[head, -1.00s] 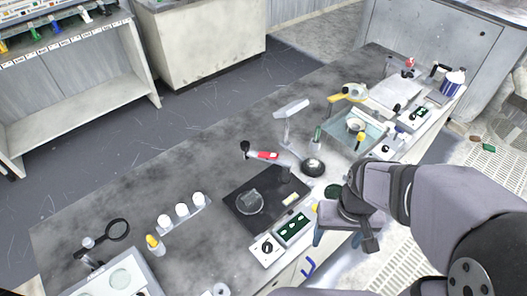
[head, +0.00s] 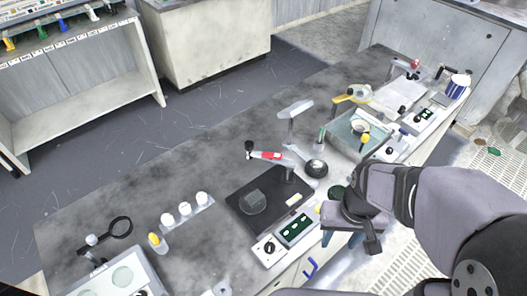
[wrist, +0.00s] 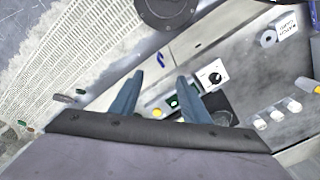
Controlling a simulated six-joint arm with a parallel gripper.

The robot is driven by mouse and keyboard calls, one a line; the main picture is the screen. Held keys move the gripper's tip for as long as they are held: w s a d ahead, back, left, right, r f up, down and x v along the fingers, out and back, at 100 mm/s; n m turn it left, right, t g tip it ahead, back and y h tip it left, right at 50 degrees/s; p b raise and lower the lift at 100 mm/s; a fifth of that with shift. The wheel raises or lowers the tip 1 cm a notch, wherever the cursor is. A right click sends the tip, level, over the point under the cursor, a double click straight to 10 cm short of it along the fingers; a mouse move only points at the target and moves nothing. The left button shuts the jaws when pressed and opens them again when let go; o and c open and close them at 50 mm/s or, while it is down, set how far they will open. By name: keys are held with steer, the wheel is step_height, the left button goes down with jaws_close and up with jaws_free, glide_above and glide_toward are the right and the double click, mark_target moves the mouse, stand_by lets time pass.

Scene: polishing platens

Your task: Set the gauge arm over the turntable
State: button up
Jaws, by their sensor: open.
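The gauge arm (head: 267,156), red and grey with a black tip, extends left from its post (head: 288,172). It lies along the far edge of a dark square plate. The turntable (head: 253,203), a dark disc with a clear piece on it, sits on that plate, and the arm's tip is beyond it, not above it. My gripper (head: 342,239) is at the bench's front edge, right of the control box, pointing down and empty. In the wrist view my gripper (wrist: 157,80) shows two blue-grey fingers spread apart; the gauge arm cannot be made out there.
A control box (head: 285,240) with a knob and green panel stands in front of the plate. White-capped bottles (head: 185,208) stand left.

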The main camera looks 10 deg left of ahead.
steer(key=w+a+f+n+t+b, duration=0.1)
steer(key=w+a+f+t, duration=0.15)
steer(key=w, duration=0.65)
steer(key=n+t+y+b, duration=0.3)
steer(key=n+t+y, duration=0.25)
steer(key=t, duration=0.35)
glide_toward(249, 144)
step_height(249, 144, down, 2)
steer(key=w, duration=0.2)
steer(key=shift+w+a+r+m+y, duration=0.15)
steer(key=shift+w+a+m+y, duration=0.2)
steer(key=shift+y, duration=0.3)
steer(key=shift+p+x, duration=0.95)
steer(key=shift+x, duration=2.65)
jaws_close()
